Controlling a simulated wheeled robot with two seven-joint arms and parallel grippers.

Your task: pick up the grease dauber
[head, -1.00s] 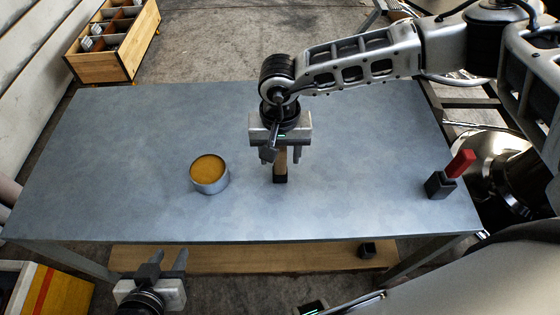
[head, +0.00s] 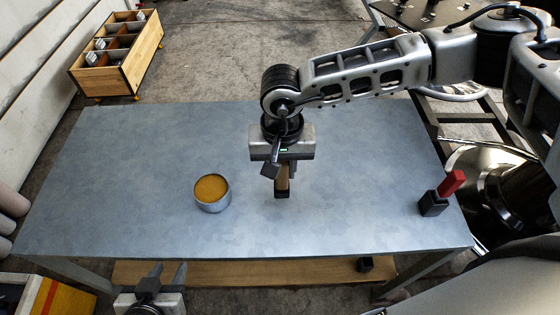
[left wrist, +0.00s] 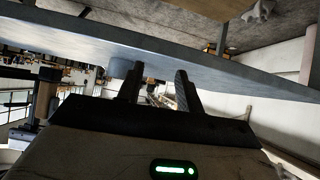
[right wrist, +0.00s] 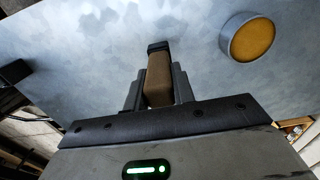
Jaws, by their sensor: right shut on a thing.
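The grease dauber (head: 282,182) has a brown wooden handle and a dark block end. My right gripper (head: 283,172) is above the middle of the grey table and shut on its handle. In the right wrist view the dauber (right wrist: 158,78) sits between the two fingers, dark end pointing away. Whether the dark end touches the table I cannot tell. My left gripper (head: 166,276) is low at the table's front edge, its fingers apart and empty; the left wrist view shows the gap between the fingers (left wrist: 158,90).
A round tin of orange-yellow grease (head: 212,193) stands left of the dauber. A black block with a red piece (head: 440,195) is at the right end of the table (head: 120,180). A wooden crate (head: 118,65) is on the floor behind. The table's left half is mostly clear.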

